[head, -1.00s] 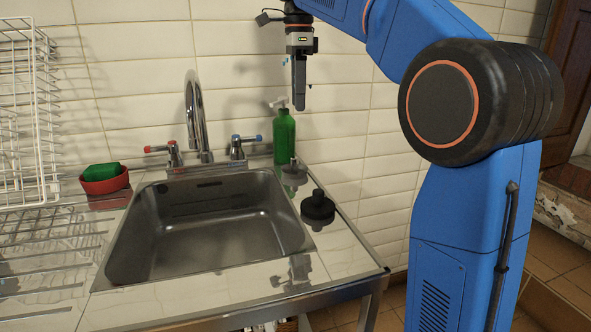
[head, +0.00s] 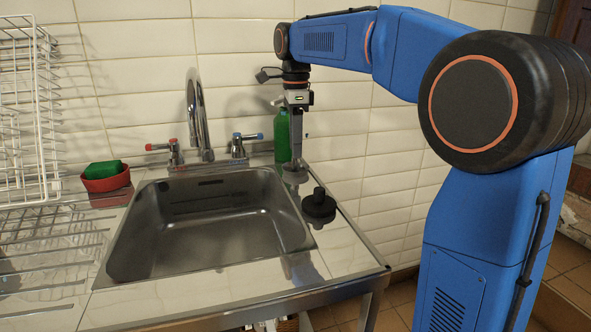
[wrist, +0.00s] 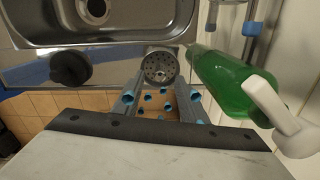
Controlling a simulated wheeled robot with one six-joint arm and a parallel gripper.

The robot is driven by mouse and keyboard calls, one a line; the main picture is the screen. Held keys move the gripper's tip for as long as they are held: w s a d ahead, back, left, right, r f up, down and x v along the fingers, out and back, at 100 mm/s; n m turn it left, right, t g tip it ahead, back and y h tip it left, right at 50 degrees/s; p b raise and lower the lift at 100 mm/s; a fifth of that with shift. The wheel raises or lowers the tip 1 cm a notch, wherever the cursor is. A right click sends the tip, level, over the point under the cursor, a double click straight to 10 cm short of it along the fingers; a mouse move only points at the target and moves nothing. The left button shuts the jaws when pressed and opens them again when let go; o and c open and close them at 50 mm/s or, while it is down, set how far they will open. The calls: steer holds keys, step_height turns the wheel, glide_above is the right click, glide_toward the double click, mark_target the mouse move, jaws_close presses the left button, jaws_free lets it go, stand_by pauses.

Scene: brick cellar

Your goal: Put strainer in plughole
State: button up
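The strainer (head: 294,177), a grey round piece, sits on the counter right of the sink. In the wrist view the strainer (wrist: 157,68) shows as a metal disc with several small holes. My gripper (head: 296,163) points straight down just over it. In the wrist view the fingers of my gripper (wrist: 163,85) stand apart with the strainer between and below their tips; whether they touch it I cannot tell. The plughole (wrist: 95,9) shows as a round opening in the sink floor at the wrist view's top edge. I cannot make it out in the head view.
A black plug (head: 319,208) lies on the counter near the sink (head: 200,235). A green bottle (head: 282,138) stands close behind my gripper, also in the wrist view (wrist: 228,82). The tap (head: 197,115), a red bowl with a green sponge (head: 105,178) and a wire rack are further left.

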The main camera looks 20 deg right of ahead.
mark_target(296, 164)
steer(key=shift+f, duration=1.25)
jaws_close()
